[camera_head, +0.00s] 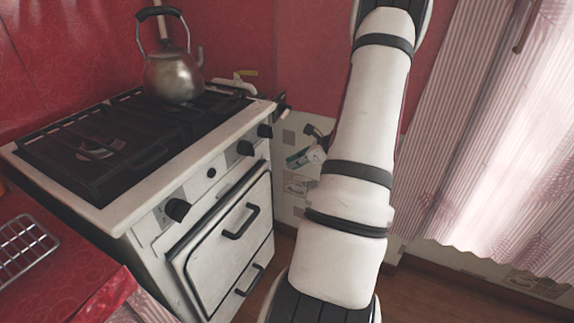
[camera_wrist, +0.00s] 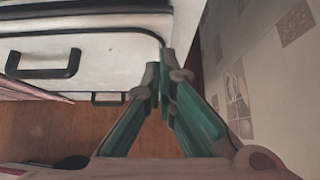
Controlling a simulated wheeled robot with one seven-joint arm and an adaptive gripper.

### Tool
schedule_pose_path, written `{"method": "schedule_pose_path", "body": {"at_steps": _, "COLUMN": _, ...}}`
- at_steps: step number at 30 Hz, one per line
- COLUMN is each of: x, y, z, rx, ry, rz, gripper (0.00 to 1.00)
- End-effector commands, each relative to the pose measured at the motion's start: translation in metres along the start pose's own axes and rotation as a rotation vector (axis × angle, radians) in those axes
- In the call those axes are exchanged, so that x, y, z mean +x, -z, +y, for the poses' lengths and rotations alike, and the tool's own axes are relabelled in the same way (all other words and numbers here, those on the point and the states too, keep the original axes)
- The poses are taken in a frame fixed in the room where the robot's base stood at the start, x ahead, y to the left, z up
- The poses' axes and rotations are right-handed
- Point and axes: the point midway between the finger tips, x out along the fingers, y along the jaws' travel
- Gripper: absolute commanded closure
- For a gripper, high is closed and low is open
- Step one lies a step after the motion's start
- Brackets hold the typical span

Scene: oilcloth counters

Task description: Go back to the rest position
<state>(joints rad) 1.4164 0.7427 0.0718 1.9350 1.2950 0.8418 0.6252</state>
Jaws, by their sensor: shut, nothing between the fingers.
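My gripper (camera_wrist: 163,80) shows in the wrist view with its two green fingers brought together at the tips and nothing between them. It points past the stove front, with the oven door on the left and the tiled wall on the right. In the head view part of my gripper (camera_head: 304,157) shows just left of my white arm, which hides the rest of it. My arm crosses the right half of that view from top to bottom.
A white stove (camera_head: 222,170) stands at the left with a metal kettle (camera_head: 173,76) on its far burner. An oven handle (camera_wrist: 42,64) juts out near my gripper. A wire rack (camera_head: 22,248) lies on the red counter (camera_head: 65,270). A striped curtain (camera_head: 470,150) hangs at the right.

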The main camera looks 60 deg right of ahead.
Motion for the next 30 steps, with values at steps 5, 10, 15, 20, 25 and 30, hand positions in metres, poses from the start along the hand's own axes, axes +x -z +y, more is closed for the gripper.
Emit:
{"method": "schedule_pose_path", "body": {"at_steps": 5, "x": -0.036, "y": -0.004, "z": -0.001, "rx": 0.000, "ry": 0.004, "rz": 0.001, "gripper": 1.00}}
{"method": "schedule_pose_path", "body": {"at_steps": 10, "x": -0.056, "y": -0.005, "z": -0.001, "rx": 0.000, "ry": 0.003, "rz": 0.000, "gripper": 1.00}}
{"method": "schedule_pose_path", "body": {"at_steps": 15, "x": -0.062, "y": -0.005, "z": 0.000, "rx": 0.000, "ry": 0.002, "rz": 0.001, "gripper": 1.00}}
{"method": "schedule_pose_path", "body": {"at_steps": 20, "x": -0.062, "y": -0.005, "z": 0.000, "rx": 0.000, "ry": 0.001, "rz": 0.000, "gripper": 1.00}}
{"method": "schedule_pose_path", "body": {"at_steps": 25, "x": -0.059, "y": -0.021, "z": 0.011, "rx": -0.055, "ry": -0.028, "rz": 0.004, "gripper": 1.00}}
{"method": "schedule_pose_path", "body": {"at_steps": 30, "x": -0.052, "y": -0.086, "z": 0.069, "rx": -0.313, "ry": -0.159, "rz": 0.021, "gripper": 1.00}}
